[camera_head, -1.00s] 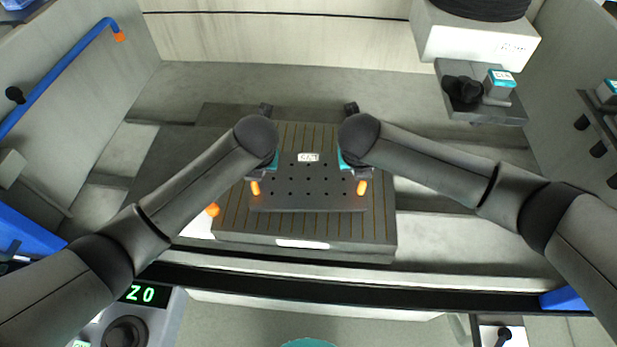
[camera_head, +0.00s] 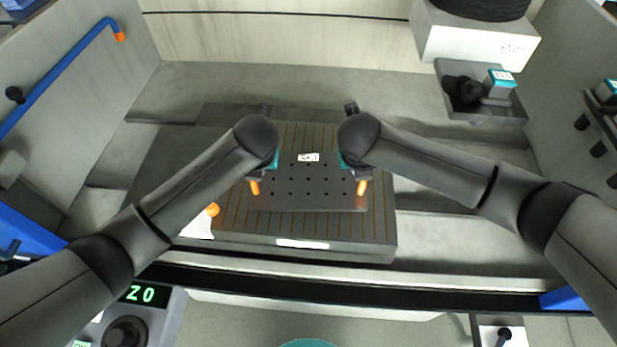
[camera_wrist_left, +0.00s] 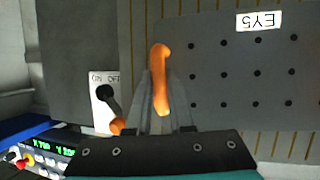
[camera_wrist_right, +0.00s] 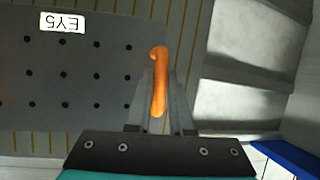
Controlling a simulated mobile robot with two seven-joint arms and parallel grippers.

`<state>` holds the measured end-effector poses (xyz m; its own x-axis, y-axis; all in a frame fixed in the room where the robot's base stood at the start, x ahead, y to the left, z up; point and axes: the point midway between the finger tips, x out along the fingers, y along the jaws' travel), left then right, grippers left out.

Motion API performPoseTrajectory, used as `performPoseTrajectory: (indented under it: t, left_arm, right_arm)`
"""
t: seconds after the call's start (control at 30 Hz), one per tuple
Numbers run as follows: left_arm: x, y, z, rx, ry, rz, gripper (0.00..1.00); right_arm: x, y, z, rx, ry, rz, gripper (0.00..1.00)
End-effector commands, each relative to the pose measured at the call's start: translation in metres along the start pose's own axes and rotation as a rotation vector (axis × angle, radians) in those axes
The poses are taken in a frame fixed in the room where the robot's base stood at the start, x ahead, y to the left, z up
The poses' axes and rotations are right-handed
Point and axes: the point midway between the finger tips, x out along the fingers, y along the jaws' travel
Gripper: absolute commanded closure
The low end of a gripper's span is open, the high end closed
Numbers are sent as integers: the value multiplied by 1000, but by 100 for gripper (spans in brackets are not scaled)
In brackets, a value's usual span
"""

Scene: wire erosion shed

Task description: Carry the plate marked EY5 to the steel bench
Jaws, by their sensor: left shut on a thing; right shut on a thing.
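The plate marked EY5 (camera_head: 308,197) is a dark grey slab with rows of holes and a white label. It lies flat over the middle of a grooved block (camera_head: 380,220); I cannot tell whether it touches the block or hangs just above. An orange handle stands at each side of the plate. My left gripper (camera_head: 256,180) is shut on the left handle (camera_wrist_left: 160,80), and my right gripper (camera_head: 360,180) is shut on the right handle (camera_wrist_right: 158,80). The label also shows in both wrist views. I cannot make out the steel bench for sure.
Walls enclose the block at the back and both sides. A white machine head (camera_head: 475,45) hangs at the back right above a dark bracket. A dark front rail (camera_head: 350,288) crosses before the block. An ON/OFF switch (camera_wrist_left: 106,97) sits beside the block. A display panel (camera_head: 145,294) stands front left.

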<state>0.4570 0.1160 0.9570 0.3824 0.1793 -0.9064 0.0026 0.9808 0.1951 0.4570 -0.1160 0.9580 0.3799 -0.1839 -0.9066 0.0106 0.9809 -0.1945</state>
Motion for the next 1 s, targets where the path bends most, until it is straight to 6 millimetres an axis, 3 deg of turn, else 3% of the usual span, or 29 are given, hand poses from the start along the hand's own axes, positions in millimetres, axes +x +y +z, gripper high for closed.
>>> performPoseTrajectory:
  t: [0.53, 1.0]
  left_arm:
    - [-6, 2, 5, -2, -6, 2, 100]
    - [-35, 8, 16, -2, -5, 2, 100]
  right_arm:
    - [-6, -2, 5, 2, -6, -1, 100]
    - [-35, -8, 16, 2, -6, -1, 100]
